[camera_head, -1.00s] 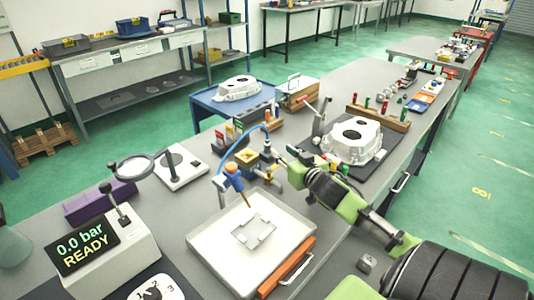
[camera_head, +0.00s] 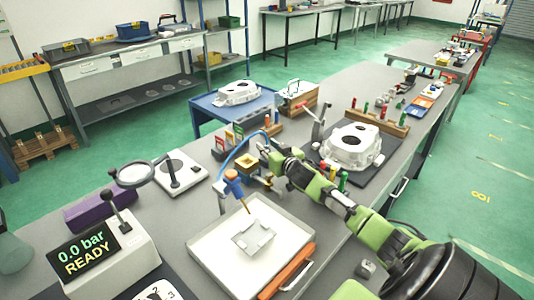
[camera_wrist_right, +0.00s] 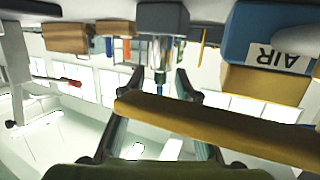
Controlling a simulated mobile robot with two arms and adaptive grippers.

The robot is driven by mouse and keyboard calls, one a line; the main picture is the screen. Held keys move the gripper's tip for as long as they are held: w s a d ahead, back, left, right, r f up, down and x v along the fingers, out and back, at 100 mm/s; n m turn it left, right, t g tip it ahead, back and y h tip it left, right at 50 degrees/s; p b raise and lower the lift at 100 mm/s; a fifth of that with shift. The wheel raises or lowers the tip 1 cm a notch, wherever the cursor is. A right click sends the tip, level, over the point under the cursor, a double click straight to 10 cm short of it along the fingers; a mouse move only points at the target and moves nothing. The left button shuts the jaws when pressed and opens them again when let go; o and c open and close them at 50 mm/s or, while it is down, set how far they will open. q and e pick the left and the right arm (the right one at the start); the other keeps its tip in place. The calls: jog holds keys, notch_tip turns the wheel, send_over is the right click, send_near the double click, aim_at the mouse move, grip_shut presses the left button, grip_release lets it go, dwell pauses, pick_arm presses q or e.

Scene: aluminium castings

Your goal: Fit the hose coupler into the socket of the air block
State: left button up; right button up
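The hose coupler (camera_wrist_right: 160,58) is a silver cylinder with a blue end, standing against a dark block in the right wrist view. That view is upside down. The blue hose (camera_head: 238,149) arcs to it in the head view, where my gripper mostly hides the coupler. The air block (camera_head: 247,160) has a yellow top left of my right gripper (camera_head: 264,152). Its blue side with an AIR label shows in the wrist view (camera_wrist_right: 265,40). My right gripper (camera_wrist_right: 160,80) is open, its fingertips on both sides of the coupler with small gaps. My left gripper is not in view.
A yellow bar (camera_wrist_right: 225,132) crosses close in front of the wrist camera. A white casting (camera_head: 352,147) is to the right. The pressure display (camera_head: 83,249) reads 0.0 bar READY.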

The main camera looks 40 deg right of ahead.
jog(key=shift+w+d+f, duration=0.1)
jog(key=shift+w, duration=0.3)
grip_shut()
